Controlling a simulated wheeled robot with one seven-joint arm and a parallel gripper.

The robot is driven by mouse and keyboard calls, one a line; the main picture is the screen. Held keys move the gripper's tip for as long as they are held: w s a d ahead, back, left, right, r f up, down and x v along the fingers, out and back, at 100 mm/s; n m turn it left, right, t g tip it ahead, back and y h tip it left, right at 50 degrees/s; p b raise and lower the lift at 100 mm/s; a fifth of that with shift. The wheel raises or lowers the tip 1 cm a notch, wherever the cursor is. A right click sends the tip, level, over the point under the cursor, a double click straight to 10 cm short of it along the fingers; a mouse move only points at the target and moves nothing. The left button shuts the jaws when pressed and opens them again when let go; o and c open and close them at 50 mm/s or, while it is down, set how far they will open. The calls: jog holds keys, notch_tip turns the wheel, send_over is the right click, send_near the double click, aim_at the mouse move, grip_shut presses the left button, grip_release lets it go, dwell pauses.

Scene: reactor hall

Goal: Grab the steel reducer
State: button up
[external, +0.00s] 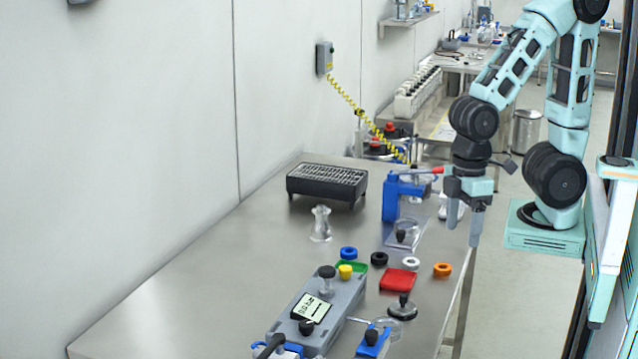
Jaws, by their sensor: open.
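A shiny, pale piece with a narrow neck and a wider foot (320,224) stands upright on the steel bench, in front of the black rack; it may be the steel reducer, but I cannot tell its material for certain. My gripper (464,232) is open and points down over the right edge of the bench, well to the right of this piece and apart from it. No object shows held between the fingers. A whitish item (448,210) is partly hidden behind my gripper.
A black rack (328,182) and a blue stand with a red lever (392,200) are on the bench (215,290). Blue, black, white and orange rings, a red block (398,280) and a grey instrument (340,300) lie nearer. The bench's left part is clear.

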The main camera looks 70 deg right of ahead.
jog(key=shift+s, duration=0.1)
jog(key=shift+c, duration=0.8)
